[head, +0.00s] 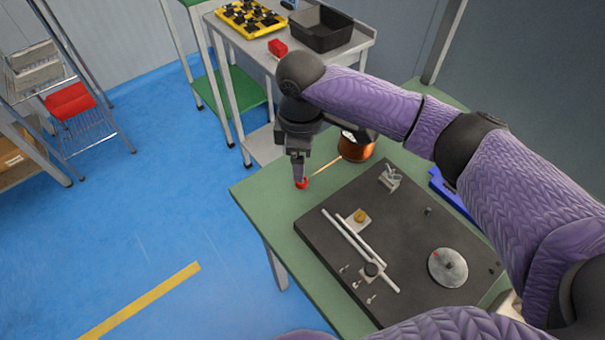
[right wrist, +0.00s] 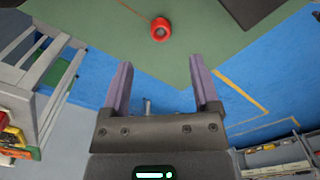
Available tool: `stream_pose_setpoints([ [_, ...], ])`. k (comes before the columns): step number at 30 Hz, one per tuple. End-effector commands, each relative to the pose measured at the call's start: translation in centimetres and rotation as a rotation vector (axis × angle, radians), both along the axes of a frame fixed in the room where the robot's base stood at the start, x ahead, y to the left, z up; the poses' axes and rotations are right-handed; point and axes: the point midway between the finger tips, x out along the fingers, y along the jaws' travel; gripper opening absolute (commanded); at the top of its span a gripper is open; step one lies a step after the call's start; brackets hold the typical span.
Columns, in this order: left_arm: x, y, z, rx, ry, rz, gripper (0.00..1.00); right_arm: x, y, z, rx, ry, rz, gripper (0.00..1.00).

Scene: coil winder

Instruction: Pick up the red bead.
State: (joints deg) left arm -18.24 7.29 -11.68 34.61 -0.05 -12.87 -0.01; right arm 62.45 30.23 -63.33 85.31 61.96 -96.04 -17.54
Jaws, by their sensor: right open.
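The red bead (head: 302,184) is on the green table near its far left edge, just below my right gripper (head: 299,168) in the head view. In the right wrist view the bead (right wrist: 161,30) looks like a small red ring with a hole. My right gripper (right wrist: 160,64) is open there, its two fingers apart with nothing between them. The bead lies beyond the fingertips, roughly centred between their lines. The head view does not clearly show whether the fingers touch it. My left gripper is not in view.
A copper wire spool (head: 356,147) stands right of the bead, its wire stretching toward the bead. A dark winder board (head: 400,235) with rods and a disc covers much of the green table (head: 262,187). A grey side table (head: 352,44) holds a black bin (head: 320,30).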

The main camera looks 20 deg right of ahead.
Motion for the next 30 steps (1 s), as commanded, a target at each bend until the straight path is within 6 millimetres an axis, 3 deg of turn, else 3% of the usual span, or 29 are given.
stream_pose_setpoints([
  [1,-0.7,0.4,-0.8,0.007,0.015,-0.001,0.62,0.0,-0.1,-1.5,-0.001,0.004,-0.001,0.78],
  [9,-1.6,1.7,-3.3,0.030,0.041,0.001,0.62,-0.2,-0.1,-6.3,-0.001,0.002,-0.001,0.78],
  [16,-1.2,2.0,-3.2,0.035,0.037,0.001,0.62,-0.2,0.0,-6.4,-0.001,-0.002,0.000,0.78],
  [27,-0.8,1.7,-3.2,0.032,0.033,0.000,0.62,-0.2,0.0,-6.4,-0.001,-0.002,-0.001,0.00],
  [30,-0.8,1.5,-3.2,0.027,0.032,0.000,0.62,-0.2,0.0,-6.4,-0.001,-0.002,-0.001,0.00],
])
